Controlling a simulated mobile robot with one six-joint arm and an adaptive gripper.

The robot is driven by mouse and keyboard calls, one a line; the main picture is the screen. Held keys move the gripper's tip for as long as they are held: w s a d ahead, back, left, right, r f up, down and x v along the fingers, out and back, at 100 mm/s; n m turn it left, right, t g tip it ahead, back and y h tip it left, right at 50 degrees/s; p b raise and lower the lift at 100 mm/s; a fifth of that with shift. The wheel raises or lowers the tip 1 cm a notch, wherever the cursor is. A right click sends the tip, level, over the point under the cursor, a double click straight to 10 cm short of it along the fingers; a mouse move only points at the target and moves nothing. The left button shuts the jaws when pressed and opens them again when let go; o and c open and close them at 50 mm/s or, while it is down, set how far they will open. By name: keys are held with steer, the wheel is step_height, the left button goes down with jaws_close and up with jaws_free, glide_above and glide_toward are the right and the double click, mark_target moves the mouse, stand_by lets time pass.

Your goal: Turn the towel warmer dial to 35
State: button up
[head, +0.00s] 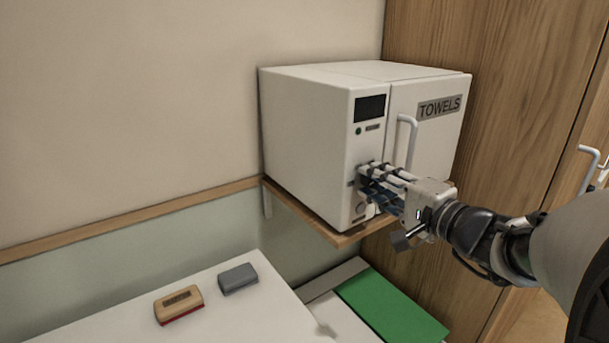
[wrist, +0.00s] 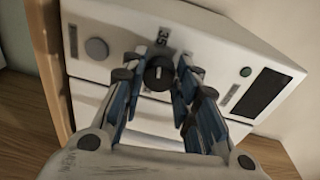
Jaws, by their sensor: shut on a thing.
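The towel warmer (head: 305,137) is a white box with a door labelled TOWELS, standing on a wooden shelf. My gripper (head: 365,178) is at the left part of its front face, below the dark display. In the wrist view my gripper (wrist: 159,73) has its fingers on both sides of the round black dial (wrist: 157,78) and is shut on it. The dial has a light pointer mark. A "35" label (wrist: 162,37) sits on the panel beside the dial. In the head view the fingers hide the dial.
The door's white handle (head: 410,140) stands out close to my gripper. The display (wrist: 260,93), a green light (wrist: 246,71) and a round grey button (wrist: 97,48) share the panel. A beige-and-red block (head: 178,304) and a grey block (head: 238,279) lie on the white surface below.

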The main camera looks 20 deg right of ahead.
steer(key=shift+n, duration=0.5)
steer(key=o, duration=1.1)
steer(key=v, duration=1.2)
steer(key=shift+a, duration=0.1)
